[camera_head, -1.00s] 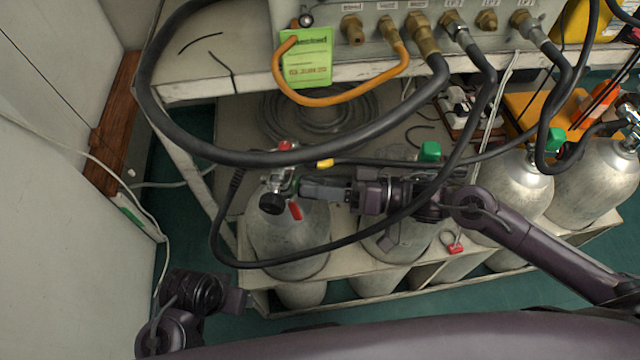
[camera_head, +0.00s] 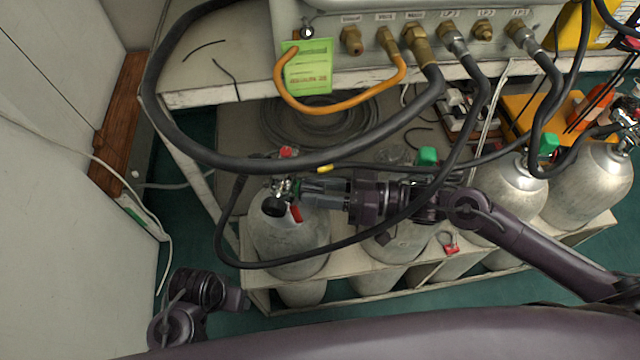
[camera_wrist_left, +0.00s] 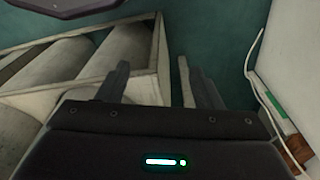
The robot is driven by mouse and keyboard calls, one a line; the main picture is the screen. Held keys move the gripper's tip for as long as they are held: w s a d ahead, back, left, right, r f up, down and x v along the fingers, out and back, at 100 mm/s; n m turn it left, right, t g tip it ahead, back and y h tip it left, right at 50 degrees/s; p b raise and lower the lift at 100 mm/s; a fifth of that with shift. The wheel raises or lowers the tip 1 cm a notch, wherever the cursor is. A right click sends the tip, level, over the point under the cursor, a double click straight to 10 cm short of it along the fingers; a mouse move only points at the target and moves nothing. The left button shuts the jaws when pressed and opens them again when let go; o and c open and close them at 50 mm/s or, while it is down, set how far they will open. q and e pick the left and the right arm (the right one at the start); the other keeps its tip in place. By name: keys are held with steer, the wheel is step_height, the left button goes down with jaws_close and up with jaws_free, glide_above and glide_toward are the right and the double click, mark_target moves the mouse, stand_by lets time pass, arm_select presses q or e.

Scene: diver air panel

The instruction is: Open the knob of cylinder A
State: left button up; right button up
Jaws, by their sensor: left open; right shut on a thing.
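The leftmost grey cylinder (camera_head: 290,240) stands in the rack, with its valve (camera_head: 285,190) on top. A black round part and a red piece sit at this valve. No letter A is readable on any cylinder. My left gripper (camera_head: 243,299) is low at the left, away from the valve. In the left wrist view its fingers (camera_wrist_left: 158,88) are apart with nothing between them.
A thick black hose (camera_head: 200,150) loops around the valve area and passes over my right arm. Other cylinders (camera_head: 510,185) with green knobs stand to the right. The panel (camera_head: 340,20) with brass fittings is above. Green floor is clear at the lower left.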

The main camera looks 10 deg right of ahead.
arm_select(q)
steer(key=shift+w+f+p, duration=0.1)
steer(key=shift+f+p, duration=0.3)
steer(key=shift+f, duration=1.3)
arm_select(e)
steer(key=shift+n, duration=1.4)
steer(key=o, duration=1)
steer(key=shift+s+d, duration=0.1)
steer(key=shift+d, duration=0.15)
arm_select(q)
steer(key=f, duration=0.2)
steer(key=f+p, duration=0.1)
steer(key=shift+a+f, duration=0.2)
steer(key=shift+a, duration=0.1)
arm_select(e)
steer(key=v, duration=0.7)
steer(key=shift+d, duration=0.15)
steer(key=shift+r, duration=0.1)
